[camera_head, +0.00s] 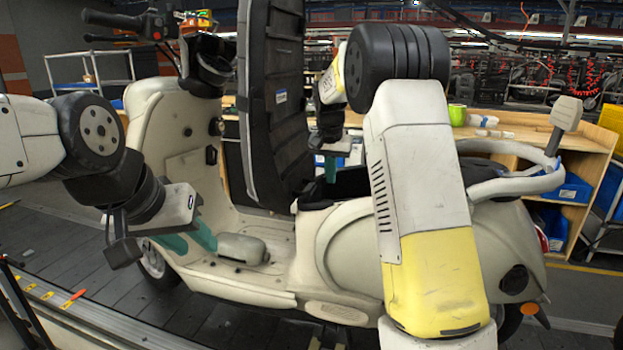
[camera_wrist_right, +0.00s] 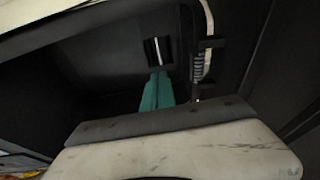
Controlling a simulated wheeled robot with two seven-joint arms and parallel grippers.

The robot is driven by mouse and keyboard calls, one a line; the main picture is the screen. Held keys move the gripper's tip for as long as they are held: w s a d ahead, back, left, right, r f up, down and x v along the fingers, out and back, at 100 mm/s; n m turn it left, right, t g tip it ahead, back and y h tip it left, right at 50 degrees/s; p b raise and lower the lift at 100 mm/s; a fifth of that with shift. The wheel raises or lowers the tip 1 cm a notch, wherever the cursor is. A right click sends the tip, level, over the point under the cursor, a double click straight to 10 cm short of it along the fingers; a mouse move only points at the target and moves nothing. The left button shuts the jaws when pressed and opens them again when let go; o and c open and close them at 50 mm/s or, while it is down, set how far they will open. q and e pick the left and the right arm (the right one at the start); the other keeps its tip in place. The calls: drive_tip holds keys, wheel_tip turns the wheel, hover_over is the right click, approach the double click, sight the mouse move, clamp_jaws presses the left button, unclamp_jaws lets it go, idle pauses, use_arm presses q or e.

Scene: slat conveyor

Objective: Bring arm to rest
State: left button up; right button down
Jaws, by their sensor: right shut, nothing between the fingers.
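My right arm comes down across the right half of the head view. Its gripper (camera_head: 331,172) points down over the open under-seat space of the cream scooter (camera_head: 335,250). In the right wrist view its teal fingers (camera_wrist_right: 157,92) are together, with nothing between them. My left gripper (camera_head: 205,241) hangs at the left over the scooter's footboard, its teal fingers spread apart and nothing seen between them. How close its fingertips are to the footboard I cannot tell.
The scooter's raised dark seat (camera_head: 270,110) stands upright between my two grippers. A wooden shelf unit (camera_head: 545,150) with a green cup (camera_head: 457,114) and blue bins is behind on the right. The dark slat conveyor (camera_head: 60,255) runs under the scooter.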

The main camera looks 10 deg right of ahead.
drive_tip(key=s+d+r+n+y, duration=0.1)
drive_tip(key=s+r, duration=0.2)
drive_tip(key=s, duration=0.4)
drive_tip(key=s+r+t+y, duration=0.1)
drive_tip(key=s+r, duration=0.2)
drive_tip(key=s, duration=0.3)
drive_tip(key=s+d+r+n+y, duration=0.1)
drive_tip(key=s+r, duration=0.2)
drive_tip(key=s, duration=0.4)
drive_tip(key=s+a+f+n+t, duration=0.1)
drive_tip(key=s+f, duration=0.1)
drive_tip(key=s, duration=0.7)
drive_tip(key=s+f+n+t, duration=0.1)
drive_tip(key=s, duration=0.8)
drive_tip(key=shift+a+f+n, duration=0.3)
drive_tip(key=shift+a+f, duration=0.05)
use_arm(q)
drive_tip(key=shift+c, duration=0.3)
